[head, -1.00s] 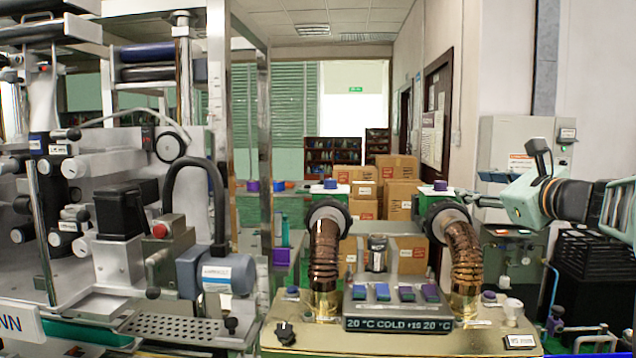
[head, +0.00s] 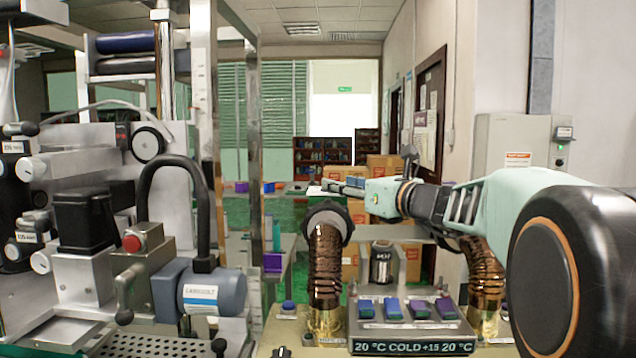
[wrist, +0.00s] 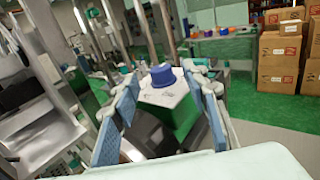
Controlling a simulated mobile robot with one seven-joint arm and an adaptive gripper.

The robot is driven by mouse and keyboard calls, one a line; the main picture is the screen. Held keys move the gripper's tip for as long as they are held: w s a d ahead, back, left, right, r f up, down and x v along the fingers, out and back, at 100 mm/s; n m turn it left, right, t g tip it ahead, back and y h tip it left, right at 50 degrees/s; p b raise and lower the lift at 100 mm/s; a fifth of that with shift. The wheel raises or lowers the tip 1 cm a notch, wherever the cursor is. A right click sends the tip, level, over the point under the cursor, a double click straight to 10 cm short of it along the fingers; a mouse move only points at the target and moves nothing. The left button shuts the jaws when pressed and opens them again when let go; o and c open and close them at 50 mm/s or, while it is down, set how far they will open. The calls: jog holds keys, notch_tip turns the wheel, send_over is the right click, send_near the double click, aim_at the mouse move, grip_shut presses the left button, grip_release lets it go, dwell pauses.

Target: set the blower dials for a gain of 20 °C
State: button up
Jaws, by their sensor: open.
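A blue dial (wrist: 163,75) sits on the white top of a green blower box (wrist: 178,118) in the wrist view. My gripper (wrist: 165,100) is open, its blue-padded fingers on either side of the dial and apart from it. In the head view my gripper (head: 343,186) is above the left hose and covers the left dial. The right dial is hidden behind my arm. The display (head: 413,345) seems to read "20 °C COLD +15 20 °C".
Blue and purple switches (head: 405,308) line the console above the display. A machine with a grey motor (head: 212,292) and black hose stands at left. Cardboard boxes (wrist: 280,55) are stacked behind. A grey wall cabinet (head: 515,150) is at right.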

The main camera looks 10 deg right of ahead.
jog(key=shift+x, duration=1.95)
grip_shut()
